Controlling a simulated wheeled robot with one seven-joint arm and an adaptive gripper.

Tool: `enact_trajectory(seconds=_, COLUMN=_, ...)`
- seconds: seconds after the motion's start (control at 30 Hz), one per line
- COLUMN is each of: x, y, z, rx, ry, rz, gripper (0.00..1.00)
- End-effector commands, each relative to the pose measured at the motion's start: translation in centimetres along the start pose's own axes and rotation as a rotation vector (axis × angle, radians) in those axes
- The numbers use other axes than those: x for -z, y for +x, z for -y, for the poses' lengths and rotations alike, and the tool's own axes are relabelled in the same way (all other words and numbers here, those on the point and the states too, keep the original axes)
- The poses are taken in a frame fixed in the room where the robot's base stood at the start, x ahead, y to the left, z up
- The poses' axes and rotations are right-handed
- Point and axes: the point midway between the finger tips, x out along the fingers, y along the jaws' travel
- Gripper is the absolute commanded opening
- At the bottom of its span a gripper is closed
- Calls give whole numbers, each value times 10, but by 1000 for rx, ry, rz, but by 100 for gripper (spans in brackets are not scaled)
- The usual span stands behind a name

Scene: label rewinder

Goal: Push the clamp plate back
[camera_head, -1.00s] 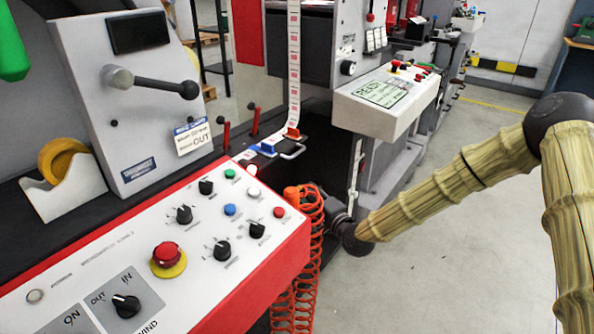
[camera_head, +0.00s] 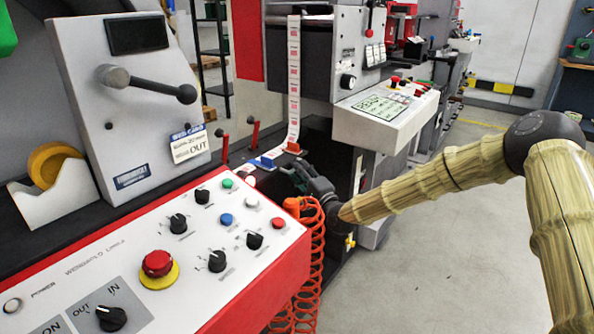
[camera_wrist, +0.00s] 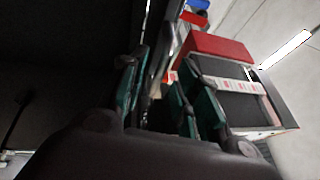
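On the dark machine bed in the head view, a blue clamp piece (camera_head: 264,162) and a red-orange clamp piece (camera_head: 293,147) sit at the foot of the white label strip (camera_head: 294,85). I cannot tell which of them is the clamp plate; its handle is not clearly visible. My dark gripper (camera_head: 299,170) is just right of and in front of these clamps, partly covering the bed. Contact cannot be told. In the wrist view my gripper (camera_wrist: 154,88) has its teal-padded fingers apart, with nothing clearly held between them.
A control panel (camera_head: 130,251) with a red border and several knobs fills the front left. An orange coiled hose (camera_head: 311,255) hangs close below my gripper. A second console (camera_head: 385,112) stands behind it to the right. The grey floor (camera_head: 430,270) at right is clear.

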Motion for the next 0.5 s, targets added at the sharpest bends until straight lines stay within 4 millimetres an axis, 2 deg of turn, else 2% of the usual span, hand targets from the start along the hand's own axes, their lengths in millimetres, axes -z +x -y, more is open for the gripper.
enact_trajectory(seconds=0.2, x=0, y=20, z=0, rx=0, ry=0, rz=0, gripper=32)
enact_trajectory(seconds=0.5, x=1, y=25, z=0, rx=-1, ry=0, rz=-1, gripper=32)
